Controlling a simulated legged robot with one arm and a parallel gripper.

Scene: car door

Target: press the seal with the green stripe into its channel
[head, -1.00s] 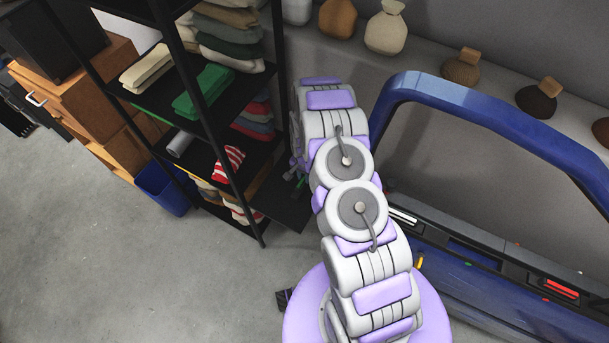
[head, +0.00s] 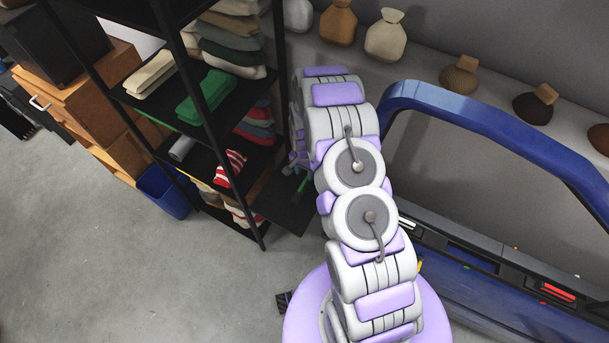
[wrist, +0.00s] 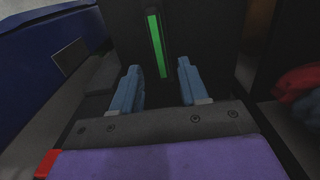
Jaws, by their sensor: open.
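The seal with the green stripe (wrist: 156,45) shows in the wrist view as a narrow dark piece with a bright green line, against a dark surface. My gripper (wrist: 158,67) is open, with its two blue fingers apart and the near end of the stripe between them in the picture. I cannot tell how far beyond the fingertips the seal lies. In the head view a small bit of green (head: 302,184) shows beside my arm, which hides most of the gripper. The blue car door (head: 520,140) stands at the right. A small green mark (head: 467,267) shows on its dark-trimmed ledge.
A red strip (head: 558,291) and a white strip (head: 407,223) show on the door ledge. A black shelf rack (head: 160,105) with folded cloths stands left of my arm, a blue bin (head: 160,192) beside it. Grey floor (head: 90,250) at the left is clear.

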